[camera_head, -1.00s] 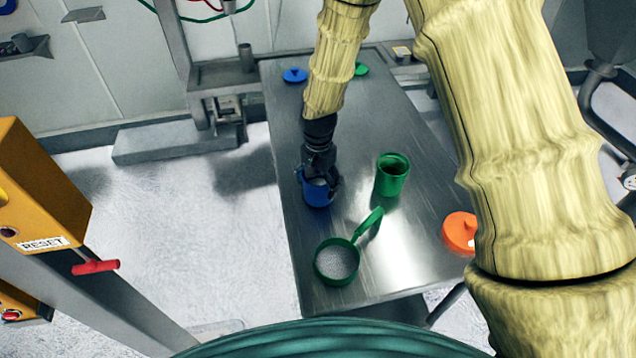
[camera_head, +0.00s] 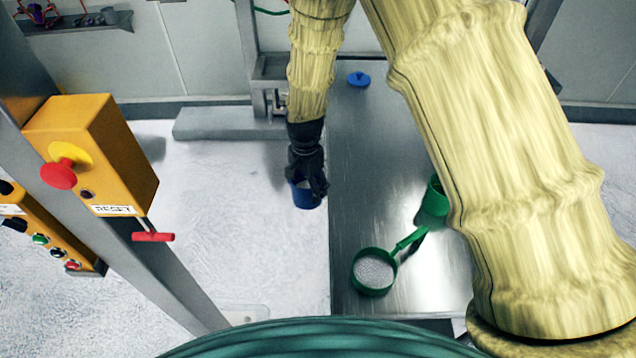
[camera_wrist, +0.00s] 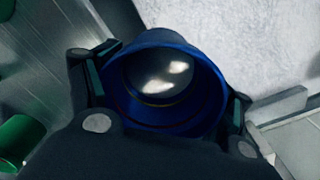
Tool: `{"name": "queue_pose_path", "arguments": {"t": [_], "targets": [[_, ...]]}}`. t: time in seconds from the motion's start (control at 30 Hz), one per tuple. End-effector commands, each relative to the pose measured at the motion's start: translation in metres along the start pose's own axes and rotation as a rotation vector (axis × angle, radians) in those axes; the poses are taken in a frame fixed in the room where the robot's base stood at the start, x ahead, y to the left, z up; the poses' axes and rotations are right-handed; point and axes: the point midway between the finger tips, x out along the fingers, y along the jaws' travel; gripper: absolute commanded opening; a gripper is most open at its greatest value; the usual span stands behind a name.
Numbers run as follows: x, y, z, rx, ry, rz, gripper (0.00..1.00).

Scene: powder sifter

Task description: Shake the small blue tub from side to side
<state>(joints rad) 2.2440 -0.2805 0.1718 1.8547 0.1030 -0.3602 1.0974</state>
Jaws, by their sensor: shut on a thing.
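The small blue tub (camera_head: 306,196) is upright and open at the top, just beyond the left edge of the steel table. My gripper (camera_head: 308,181) is shut on it from above, with fingers on both sides of its wall. In the wrist view the tub (camera_wrist: 165,85) fills the middle between the fingers of my gripper (camera_wrist: 170,88). Pale, shiny patches show inside the tub. My gripper hides part of its rim in the head view.
The steel table (camera_head: 350,130) holds a green-rimmed sieve (camera_head: 373,271) with a handle, a green tub (camera_head: 434,200) partly hidden by my arm, and a blue lid (camera_head: 358,79). A yellow control box (camera_head: 95,150) on a post stands at the left. Floor is clear below the tub.

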Motion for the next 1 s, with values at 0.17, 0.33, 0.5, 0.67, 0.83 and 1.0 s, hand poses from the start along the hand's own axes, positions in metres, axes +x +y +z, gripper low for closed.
{"name": "queue_pose_path", "arguments": {"t": [0.17, 0.33, 0.5, 0.67, 0.83, 1.0], "targets": [[0.0, -0.004, 0.004, 0.005, 0.0, 0.0, 0.4], [0.0, -0.004, 0.005, 0.006, 0.0, 0.0, 0.4], [0.0, -0.004, 0.005, 0.005, 0.0, 0.0, 0.4], [-0.006, -0.004, 0.005, 0.005, 0.0, 0.0, 0.4], [-0.019, -0.004, 0.005, 0.004, 0.0, 0.0, 0.4], [-0.032, -0.004, 0.005, 0.004, 0.0, 0.0, 0.4]]}}
